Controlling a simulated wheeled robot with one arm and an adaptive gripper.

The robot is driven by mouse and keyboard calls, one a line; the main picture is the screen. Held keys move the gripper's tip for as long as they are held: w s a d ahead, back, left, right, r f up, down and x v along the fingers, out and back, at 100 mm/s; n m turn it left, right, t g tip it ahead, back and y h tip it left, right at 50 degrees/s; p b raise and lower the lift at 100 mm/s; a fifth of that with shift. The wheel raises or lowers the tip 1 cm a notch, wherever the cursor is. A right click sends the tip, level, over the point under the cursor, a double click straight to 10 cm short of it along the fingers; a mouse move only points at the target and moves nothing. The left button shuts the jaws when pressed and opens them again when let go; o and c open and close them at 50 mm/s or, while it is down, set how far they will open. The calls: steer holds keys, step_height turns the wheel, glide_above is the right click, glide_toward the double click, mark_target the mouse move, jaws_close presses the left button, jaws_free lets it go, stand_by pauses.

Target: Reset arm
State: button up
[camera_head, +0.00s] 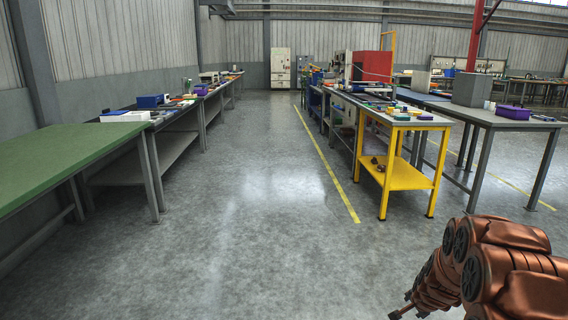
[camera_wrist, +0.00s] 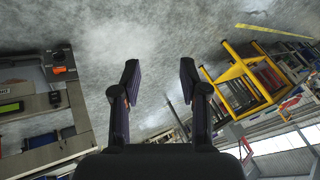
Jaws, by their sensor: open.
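My arm (camera_head: 495,265) shows as copper-coloured links at the lower right of the head view, folded low over the floor. My gripper (camera_wrist: 159,80) shows in the wrist view with its two dark fingers spread apart and nothing between them. Grey floor lies behind the fingers. In the head view the gripper's fingers cannot be made out; only a small dark tip shows at the arm's lower left.
A yellow workbench (camera_head: 405,176) stands right of the aisle, also visible in the wrist view (camera_wrist: 237,82). A grey table (camera_head: 478,116) stands beside it. A green-topped table (camera_head: 62,153) is at left. The middle floor (camera_head: 235,215) is clear. A machine (camera_wrist: 35,95) is at left in the wrist view.

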steer(key=s+a+r+n+g+y+p, duration=0.15)
steer(key=s+a+r+n+p, duration=0.3)
steer(key=s+a+r, duration=0.6)
steer(key=s+a+r+n+g+y+p, duration=0.1)
steer(key=s+a+r+n+g+p, duration=0.15)
steer(key=s+a+r+p, duration=0.75)
steer(key=s+r+n+g+p, duration=0.2)
steer(key=s+r+n+p, duration=0.1)
steer(key=s+r, duration=0.6)
steer(key=s+r+n+g+p, duration=0.2)
steer(key=s+r, duration=0.7)
steer(key=s, duration=0.5)
steer(key=shift+a+n+p, duration=0.4)
steer(key=shift+n, duration=0.3)
steer(key=shift+d, duration=0.15)
